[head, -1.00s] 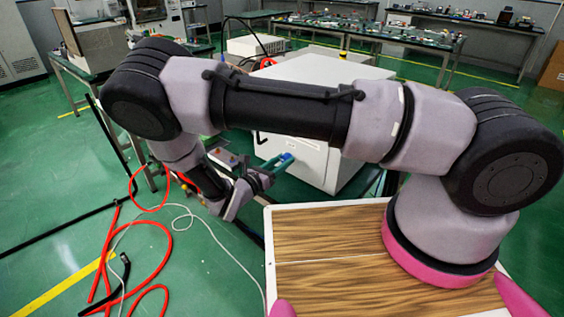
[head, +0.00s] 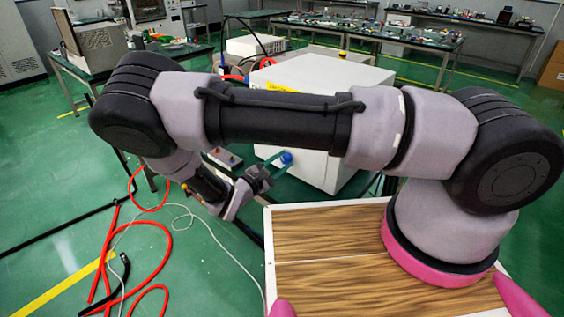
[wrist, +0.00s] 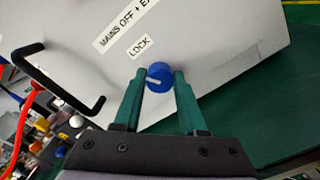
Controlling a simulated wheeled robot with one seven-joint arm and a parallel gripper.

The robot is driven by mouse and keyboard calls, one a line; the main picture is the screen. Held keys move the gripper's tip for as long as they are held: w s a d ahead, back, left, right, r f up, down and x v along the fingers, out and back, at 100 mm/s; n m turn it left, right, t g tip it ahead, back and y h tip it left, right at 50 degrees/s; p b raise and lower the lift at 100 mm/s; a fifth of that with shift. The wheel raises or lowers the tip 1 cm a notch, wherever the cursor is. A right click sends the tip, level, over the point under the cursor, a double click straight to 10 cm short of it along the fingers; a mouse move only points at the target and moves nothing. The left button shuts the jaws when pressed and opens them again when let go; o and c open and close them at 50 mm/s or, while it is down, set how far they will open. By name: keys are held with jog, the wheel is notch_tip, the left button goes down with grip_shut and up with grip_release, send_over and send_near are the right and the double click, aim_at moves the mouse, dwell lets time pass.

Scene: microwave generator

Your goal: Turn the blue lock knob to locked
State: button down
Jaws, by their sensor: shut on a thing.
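The blue lock knob (wrist: 160,73) sits on the light grey front panel of the microwave generator (wrist: 215,40), below the printed LOCK label (wrist: 141,47). A short white mark on the knob points to the left in the wrist view. My gripper (wrist: 159,77) has its two teal fingers on either side of the knob, shut on it. The white generator box (head: 325,85) is partly hidden behind my arm.
A black handle (wrist: 58,83) stands out from the panel to the left of the knob. A "MAINS OFF" label (wrist: 125,24) is above. Red hose (head: 150,250) and a thin white cable lie on the green floor at the left.

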jog(key=m, duration=0.5)
jog(key=shift+m, duration=0.7)
jog(key=shift+c, duration=2.3)
grip_release()
jog(key=v, duration=1.1)
